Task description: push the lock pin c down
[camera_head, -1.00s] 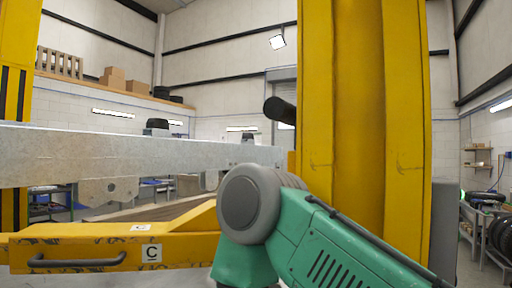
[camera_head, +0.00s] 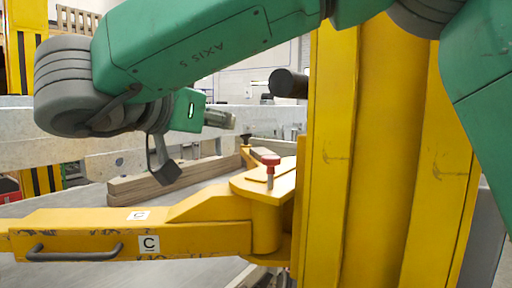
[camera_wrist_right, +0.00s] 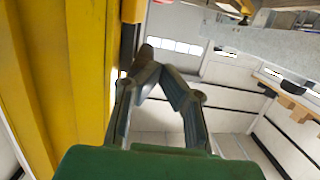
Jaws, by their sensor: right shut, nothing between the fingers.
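The yellow swing arm (camera_head: 190,238) carries a white label "C". On its hinge plate (camera_head: 243,187), beside the yellow post, stands a lock pin with a red head (camera_head: 270,160), upright with its shaft showing above the plate. My right arm crosses the top of the head view and folds back at the left. My right gripper (camera_head: 228,119) points right, above and left of the red pin and apart from it. In the right wrist view its fingers (camera_wrist_right: 153,70) meet at the tips and hold nothing. The pin does not show clearly there. My left gripper is not in view.
The thick yellow post (camera_head: 385,160) stands right of the pin, with a black cylinder (camera_head: 289,84) jutting from it. A grey metal beam (camera_head: 110,157) runs behind the swing arm. Wooden planks (camera_head: 165,182) lie behind the arm.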

